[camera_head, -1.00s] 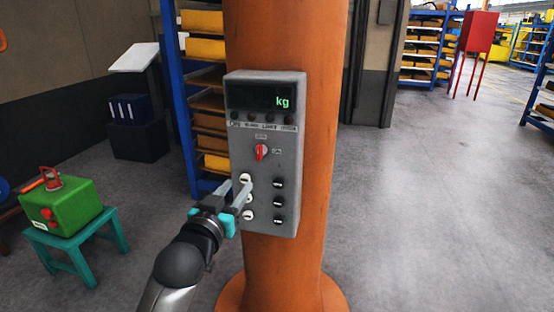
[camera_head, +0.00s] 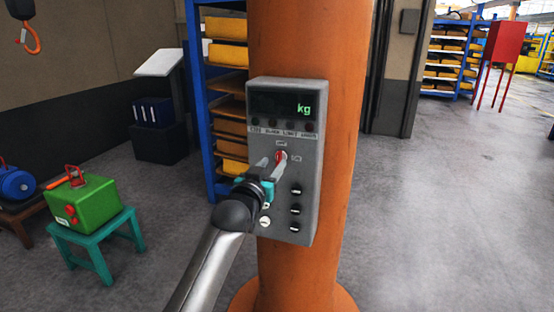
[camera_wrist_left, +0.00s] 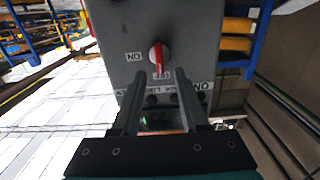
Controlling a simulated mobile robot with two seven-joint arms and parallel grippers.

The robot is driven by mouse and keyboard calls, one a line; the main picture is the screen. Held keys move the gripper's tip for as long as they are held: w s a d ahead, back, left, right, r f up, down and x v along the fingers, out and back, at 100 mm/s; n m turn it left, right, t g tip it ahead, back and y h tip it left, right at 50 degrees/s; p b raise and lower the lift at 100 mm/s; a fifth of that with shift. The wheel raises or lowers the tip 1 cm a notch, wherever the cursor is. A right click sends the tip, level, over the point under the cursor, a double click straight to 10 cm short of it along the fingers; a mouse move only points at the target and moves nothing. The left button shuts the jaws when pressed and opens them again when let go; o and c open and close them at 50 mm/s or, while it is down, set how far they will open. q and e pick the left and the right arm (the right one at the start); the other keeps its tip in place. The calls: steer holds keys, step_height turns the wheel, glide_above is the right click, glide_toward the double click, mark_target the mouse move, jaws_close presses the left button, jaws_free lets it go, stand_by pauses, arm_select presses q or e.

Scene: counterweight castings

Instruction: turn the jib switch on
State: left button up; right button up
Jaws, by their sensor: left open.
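The jib switch is a round knob with a red handle (camera_head: 281,157) on the grey control box (camera_head: 315,150), which is fixed to an orange column. In the left wrist view, which sees the box upside down, the red handle (camera_wrist_left: 158,57) points at the label above the knob, not at the ON label (camera_wrist_left: 133,57) beside it. My left gripper (camera_head: 271,163) is open, its two fingers reaching to the switch. In the left wrist view the fingertips (camera_wrist_left: 156,73) lie either side of the handle's line; I cannot tell whether they touch it. My right gripper is not in view.
A dark display (camera_head: 283,105) reads "kg" above a row of small lamps. Black buttons (camera_head: 295,209) sit lower on the box. A green box (camera_head: 85,205) stands on a teal stool (camera_head: 105,240) at left. Floor at right is clear.

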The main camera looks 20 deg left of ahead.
mark_target(277, 158)
arm_select(q)
steer(key=shift+w, duration=2.15)
jaws_close()
